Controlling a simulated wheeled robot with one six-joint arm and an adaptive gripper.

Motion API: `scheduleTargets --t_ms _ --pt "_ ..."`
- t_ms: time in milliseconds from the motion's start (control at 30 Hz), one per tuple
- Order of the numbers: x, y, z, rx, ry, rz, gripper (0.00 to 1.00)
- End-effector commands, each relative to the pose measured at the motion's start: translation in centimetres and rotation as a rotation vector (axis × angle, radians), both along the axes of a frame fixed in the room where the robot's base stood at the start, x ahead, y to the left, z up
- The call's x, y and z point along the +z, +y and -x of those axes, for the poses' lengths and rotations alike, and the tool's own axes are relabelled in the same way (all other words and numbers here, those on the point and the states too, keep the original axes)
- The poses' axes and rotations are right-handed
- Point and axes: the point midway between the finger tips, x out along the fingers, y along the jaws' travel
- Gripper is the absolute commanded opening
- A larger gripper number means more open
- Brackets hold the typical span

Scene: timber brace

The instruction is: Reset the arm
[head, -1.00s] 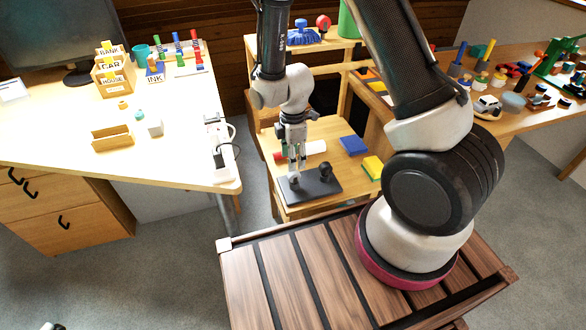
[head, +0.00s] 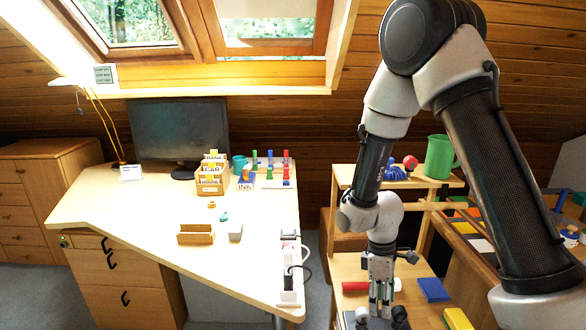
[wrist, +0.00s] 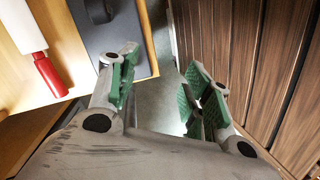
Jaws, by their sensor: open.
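My gripper (head: 380,302) hangs from my arm over the lower shelf of the small wooden stand, above a dark base plate at the picture's bottom edge. In the wrist view my gripper (wrist: 160,90) has its green-padded fingers spread apart with nothing between them. Below the gap I see grey floor. The dark plate (wrist: 118,25) lies beyond the left finger.
A red-handled white roller (wrist: 50,75) lies on the shelf left of the plate. A blue block (head: 433,289) and a yellow block (head: 457,319) lie to the right. A green mug (head: 439,157) stands on the upper shelf. The desk (head: 150,215) is at left.

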Motion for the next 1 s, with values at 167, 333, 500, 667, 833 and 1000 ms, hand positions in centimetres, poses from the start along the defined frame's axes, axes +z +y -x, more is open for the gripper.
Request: scheduleTargets --t_ms 167,333,500,667,833,1000 --pt "6.1 -1.8 1.9 -0.278 0.0 0.064 0.49" --pt "12.2 -4.0 3.6 -0.517 -0.042 0.089 0.49" --pt "18.9 -6.7 6.2 -0.764 -0.125 0.076 0.49" --pt "24.2 -9.1 9.2 -0.937 -0.238 0.017 0.49" --pt "28.5 -11.1 11.5 -1.027 -0.398 -0.08 0.49" --pt "31.3 -12.3 12.7 -1.078 -0.528 -0.151 0.49"
